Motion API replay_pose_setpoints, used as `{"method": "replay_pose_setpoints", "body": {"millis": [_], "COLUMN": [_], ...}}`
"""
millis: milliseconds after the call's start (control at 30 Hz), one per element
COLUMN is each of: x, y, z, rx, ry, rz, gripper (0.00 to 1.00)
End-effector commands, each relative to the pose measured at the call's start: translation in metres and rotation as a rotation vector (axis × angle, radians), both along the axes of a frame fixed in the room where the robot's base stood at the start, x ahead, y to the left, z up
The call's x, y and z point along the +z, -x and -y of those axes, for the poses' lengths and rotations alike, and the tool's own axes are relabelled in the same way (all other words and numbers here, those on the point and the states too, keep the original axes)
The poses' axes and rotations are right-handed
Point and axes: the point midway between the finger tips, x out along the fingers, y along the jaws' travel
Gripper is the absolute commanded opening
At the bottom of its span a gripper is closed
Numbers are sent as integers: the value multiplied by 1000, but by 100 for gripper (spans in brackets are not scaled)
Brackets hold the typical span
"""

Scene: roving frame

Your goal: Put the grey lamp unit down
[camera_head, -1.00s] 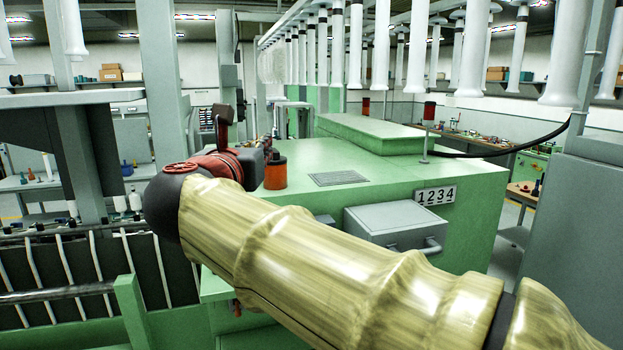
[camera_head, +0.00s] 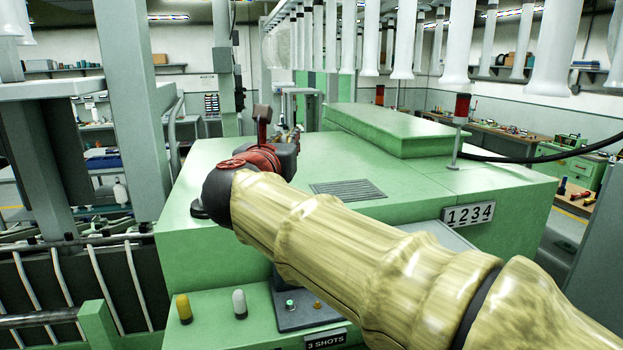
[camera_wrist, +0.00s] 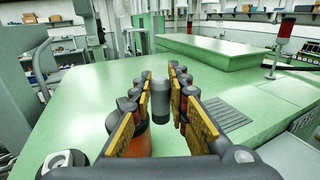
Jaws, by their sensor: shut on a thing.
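The grey lamp unit (camera_wrist: 160,103) is a small grey cylinder in the wrist view, upright between the far ends of my gripper's two padded fingers. My gripper (camera_wrist: 160,82) is shut on it. In the head view my gripper (camera_head: 291,143) is over the green machine top (camera_head: 225,165), and its fingers and the lamp unit are largely hidden by my wrist. An orange unit (camera_wrist: 138,142) with a dark top stands below the left finger in the wrist view. I cannot tell whether the grey unit touches the green surface.
A vent grille (camera_head: 348,191) lies right of my gripper. A raised green block (camera_head: 390,130) and a red-topped post (camera_head: 461,115) stand behind. Yellow (camera_head: 184,308) and white (camera_head: 239,303) knobs are on the front ledge. Grey posts rise at the left. Free green surface surrounds the grille.

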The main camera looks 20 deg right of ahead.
Motion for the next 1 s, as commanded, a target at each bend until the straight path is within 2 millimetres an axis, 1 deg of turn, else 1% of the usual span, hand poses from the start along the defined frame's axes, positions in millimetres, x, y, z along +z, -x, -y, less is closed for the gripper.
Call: {"method": "replay_pose_setpoints", "body": {"millis": [33,167,300,400,633,700,800,900,1000], "x": [-4,-18,-44,-57,-71,-79,-94,-105,-108], "y": [-8,-27,-40,-47,-55,-59,-59,-59,-58], "z": [12,34,49,57,66,71,69,69,69], "rx": [-6,-6,-3,-3,-1,-2,0,0,0], "ry": [3,3,4,2,1,2,2,1,1], "rz": [-1,-3,-4,-2,0,-2,-2,-2,1], "gripper": [0,0,0,0,0,0,0,0,0]}}
